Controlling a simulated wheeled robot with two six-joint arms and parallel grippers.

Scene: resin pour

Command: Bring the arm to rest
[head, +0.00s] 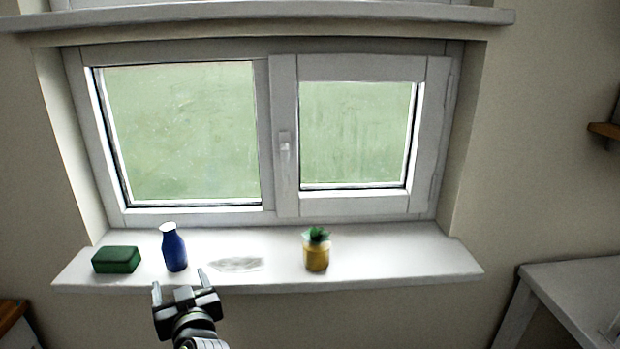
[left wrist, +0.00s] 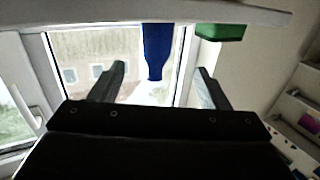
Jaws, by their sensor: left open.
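My left gripper (head: 184,291) is open and empty, in front of the window sill's front edge, below the blue bottle in the head view. In the left wrist view its two fingers (left wrist: 160,84) are spread apart with nothing between them at their tips. The blue bottle (head: 174,250) with a white neck stands upright on the sill, apart from the gripper; it also shows in the left wrist view (left wrist: 157,50). My right gripper is in neither view.
The white sill (head: 400,260) also holds a green block (head: 116,260), a greyish smear (head: 236,264) and a yellow pot with a green plant (head: 317,252). The closed window (head: 285,140) stands behind. A white table (head: 575,285) is at the right. The sill's right part is clear.

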